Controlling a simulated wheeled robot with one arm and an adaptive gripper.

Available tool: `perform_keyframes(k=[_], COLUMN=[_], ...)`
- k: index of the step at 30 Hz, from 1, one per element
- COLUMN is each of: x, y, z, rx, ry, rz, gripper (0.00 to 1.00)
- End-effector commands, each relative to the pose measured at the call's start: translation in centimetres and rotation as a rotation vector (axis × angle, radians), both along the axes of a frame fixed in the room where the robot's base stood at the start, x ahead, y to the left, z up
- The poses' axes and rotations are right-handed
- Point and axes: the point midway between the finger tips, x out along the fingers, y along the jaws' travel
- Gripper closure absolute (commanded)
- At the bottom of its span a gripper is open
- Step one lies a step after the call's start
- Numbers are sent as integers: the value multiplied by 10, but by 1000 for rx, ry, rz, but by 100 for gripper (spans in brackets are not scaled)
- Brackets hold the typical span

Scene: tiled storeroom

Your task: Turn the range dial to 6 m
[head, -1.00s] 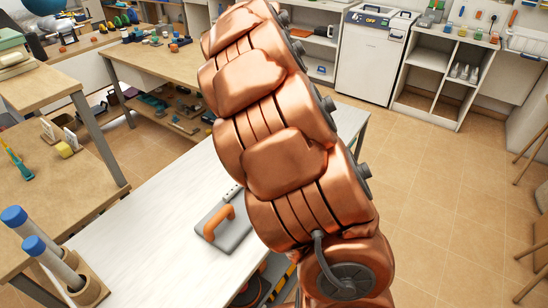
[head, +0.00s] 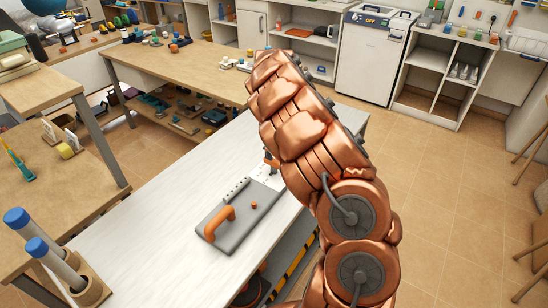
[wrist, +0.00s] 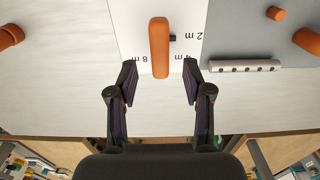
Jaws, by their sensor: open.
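The range dial (wrist: 159,47) is a long orange bar knob on a white panel (wrist: 130,20) in the wrist view. Upside-down labels "2 m" and "4 m" are right of it and "8 m" is left; no "6 m" label is visible. A small dark tab (wrist: 173,38) sticks out from the dial's right side, close to "2 m". My gripper (wrist: 159,83) is open, its fingers apart on either side of the bar's near end, not visibly touching it. In the head view my arm hides the gripper and part of the white panel (head: 265,172).
A grey board (head: 235,232) with an orange handle (head: 218,222) and small orange knob (head: 253,205) lies beside the panel. A light strip with holes (wrist: 245,66) lies along it. Blue-capped tubes (head: 45,250) stand at the left. The white tabletop (head: 150,220) has free room.

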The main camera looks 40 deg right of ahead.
Motion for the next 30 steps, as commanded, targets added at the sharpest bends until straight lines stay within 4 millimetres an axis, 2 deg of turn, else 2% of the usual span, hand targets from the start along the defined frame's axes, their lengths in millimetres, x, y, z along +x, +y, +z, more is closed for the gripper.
perform_keyframes(k=[9, 21, 30], x=[-1, 0, 0], y=[0, 0, 0], z=[-38, -45, -45], rx=[2, 0, 0], ry=[2, -1, -1], rz=[-1, -1, -1], gripper=[50, 50, 80])
